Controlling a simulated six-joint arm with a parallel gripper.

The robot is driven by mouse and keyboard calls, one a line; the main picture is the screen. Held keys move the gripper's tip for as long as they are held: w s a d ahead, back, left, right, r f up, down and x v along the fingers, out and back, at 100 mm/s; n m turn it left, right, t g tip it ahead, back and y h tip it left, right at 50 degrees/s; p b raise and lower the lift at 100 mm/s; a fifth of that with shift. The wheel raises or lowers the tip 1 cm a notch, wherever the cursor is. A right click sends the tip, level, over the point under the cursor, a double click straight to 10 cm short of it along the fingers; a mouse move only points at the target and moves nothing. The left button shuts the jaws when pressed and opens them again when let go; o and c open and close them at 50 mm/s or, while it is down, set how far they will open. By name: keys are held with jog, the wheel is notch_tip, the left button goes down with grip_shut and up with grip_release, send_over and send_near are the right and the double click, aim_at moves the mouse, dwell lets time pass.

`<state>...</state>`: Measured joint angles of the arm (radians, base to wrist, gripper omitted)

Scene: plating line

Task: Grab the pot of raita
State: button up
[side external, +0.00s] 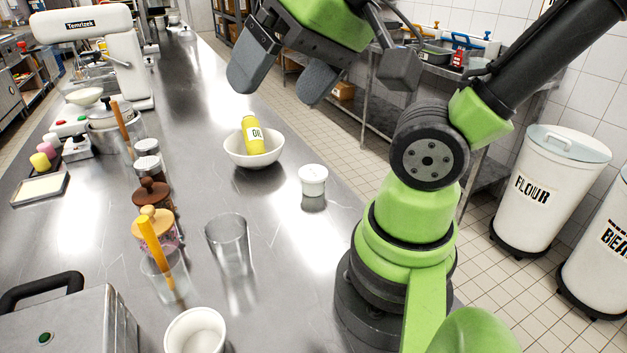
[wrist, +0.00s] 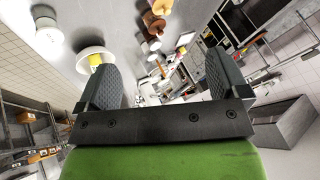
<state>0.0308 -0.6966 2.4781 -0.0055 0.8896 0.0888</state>
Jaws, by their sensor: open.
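A small white lidded pot (side external: 313,181), which looks like the raita pot, stands upright on the steel counter in the side view; its label is not readable. In the wrist view a white pot (wrist: 49,38) shows at the upper left, outside the span of the fingers. My gripper (side external: 284,82) is raised well above the counter, beyond the pot in the side picture. In the wrist view its two fingers (wrist: 160,82) are wide apart with nothing held between them.
A white bowl (side external: 265,158) holding a yellow oil bottle (side external: 249,136) stands just left of the pot. A clear glass (side external: 229,245), a white cup (side external: 195,332) and lidded jars (side external: 152,194) stand nearer. The steel counter (side external: 285,225) around the pot is clear.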

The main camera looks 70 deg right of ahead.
jog(key=w+d+f+m+g+h, duration=0.25)
jog(key=w+d+m, duration=0.4)
jog(key=m, duration=0.35)
jog(key=m+g, duration=0.5)
jog(key=m, duration=1.7)
send_over(314, 172)
jog(key=shift+t+y, duration=0.25)
jog(key=shift+y, duration=0.1)
notch_tip(314, 172, down, 18)
jog(key=shift+w+r, duration=0.1)
jog(key=shift+r, duration=0.05)
jog(key=shift+m, duration=0.5)
notch_tip(314, 172, down, 5)
jog(key=shift+d+r, duration=0.1)
jog(key=shift+r, duration=0.1)
notch_tip(314, 172, down, 6)
jog(key=shift+r, duration=0.1)
jog(key=c, duration=0.9)
